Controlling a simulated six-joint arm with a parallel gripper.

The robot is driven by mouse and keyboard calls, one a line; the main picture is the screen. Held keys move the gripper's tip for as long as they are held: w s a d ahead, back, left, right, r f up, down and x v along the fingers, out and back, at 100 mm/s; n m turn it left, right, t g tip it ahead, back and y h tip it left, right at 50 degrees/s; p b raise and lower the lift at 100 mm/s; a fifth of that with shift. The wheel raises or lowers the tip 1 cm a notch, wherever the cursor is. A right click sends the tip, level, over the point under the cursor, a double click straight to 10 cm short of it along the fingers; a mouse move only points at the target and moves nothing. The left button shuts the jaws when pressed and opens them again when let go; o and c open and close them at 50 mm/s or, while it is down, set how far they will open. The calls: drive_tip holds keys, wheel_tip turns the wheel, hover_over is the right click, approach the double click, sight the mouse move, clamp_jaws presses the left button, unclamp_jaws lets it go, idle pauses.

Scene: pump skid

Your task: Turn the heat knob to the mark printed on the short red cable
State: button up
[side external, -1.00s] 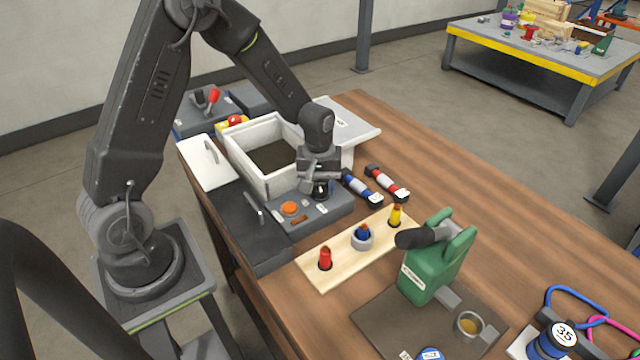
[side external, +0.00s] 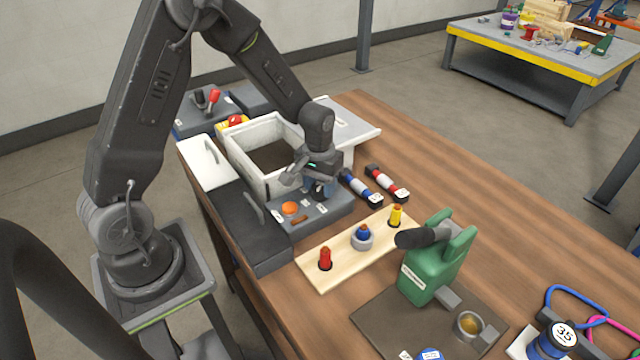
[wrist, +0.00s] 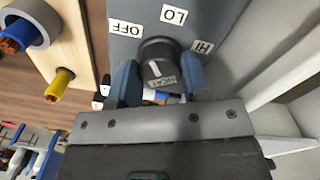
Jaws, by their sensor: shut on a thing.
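The heat knob (wrist: 158,62) is dark, with a white line on its face and a HEAT label. It sits on the grey control panel (side external: 335,208). My gripper (wrist: 158,80) has its blue fingers on both sides of the knob and is shut on it; it also shows in the side view (side external: 319,190), where it hides most of the knob. OFF, LO and HI labels stand around the knob in the wrist view. The white line's exact aim is hard to tell. The short red cable (side external: 378,176) lies right of the panel; its print is too small to read.
A short blue cable (side external: 352,182) lies between the panel and the red cable. An open white bin (side external: 243,160) stands behind the panel.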

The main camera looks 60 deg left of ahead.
sight(319, 185)
drive_tip(key=m, duration=0.6)
drive_tip(key=shift+m, duration=0.4)
idle(0.3)
drive_tip(key=o, duration=0.9)
drive_tip(key=r, duration=1.4)
drive_tip(key=shift+a, duration=0.2)
